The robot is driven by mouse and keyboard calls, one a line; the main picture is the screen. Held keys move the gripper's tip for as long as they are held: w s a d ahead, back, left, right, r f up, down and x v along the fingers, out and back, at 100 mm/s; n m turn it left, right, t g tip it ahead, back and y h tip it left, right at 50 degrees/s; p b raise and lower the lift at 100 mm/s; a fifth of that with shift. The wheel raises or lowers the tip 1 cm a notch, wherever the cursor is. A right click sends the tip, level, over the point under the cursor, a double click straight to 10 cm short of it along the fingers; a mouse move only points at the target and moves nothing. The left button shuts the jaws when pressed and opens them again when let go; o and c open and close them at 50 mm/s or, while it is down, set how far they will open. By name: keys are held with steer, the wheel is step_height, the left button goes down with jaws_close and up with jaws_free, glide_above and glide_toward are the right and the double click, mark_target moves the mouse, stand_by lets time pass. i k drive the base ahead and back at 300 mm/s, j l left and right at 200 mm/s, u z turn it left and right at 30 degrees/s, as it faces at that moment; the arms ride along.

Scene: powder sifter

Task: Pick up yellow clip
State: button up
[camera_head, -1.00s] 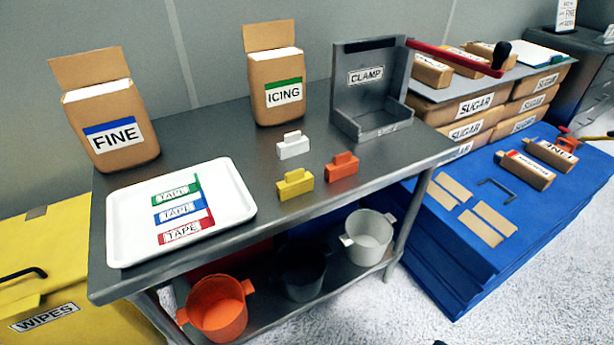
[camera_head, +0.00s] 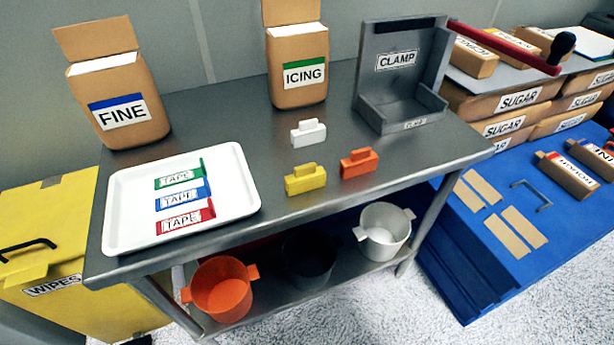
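The yellow clip (camera_head: 305,179) stands on the grey metal table (camera_head: 240,122), near its front edge. An orange clip (camera_head: 359,163) stands just to its right, apart from it. A white clip (camera_head: 308,132) stands behind it. The yellow clip is in full view with nothing on top of it. My gripper is not in view.
A white tray (camera_head: 122,231) with tape strips lies left of the clips. FINE (camera_head: 122,108) and ICING (camera_head: 298,75) bags and a grey CLAMP stand (camera_head: 397,95) are behind. Buckets, one orange (camera_head: 221,290), sit on the lower shelf. A blue platform (camera_head: 440,262) is at right.

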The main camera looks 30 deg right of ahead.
mark_target(306, 178)
steer(key=u, duration=2.25)
steer(key=j+z, duration=0.15)
steer(key=z, duration=1.95)
steer(key=k+j+z, duration=0.35)
steer(key=k, duration=0.25)
steer(key=i+j, duration=0.1)
steer(key=i, duration=0.25)
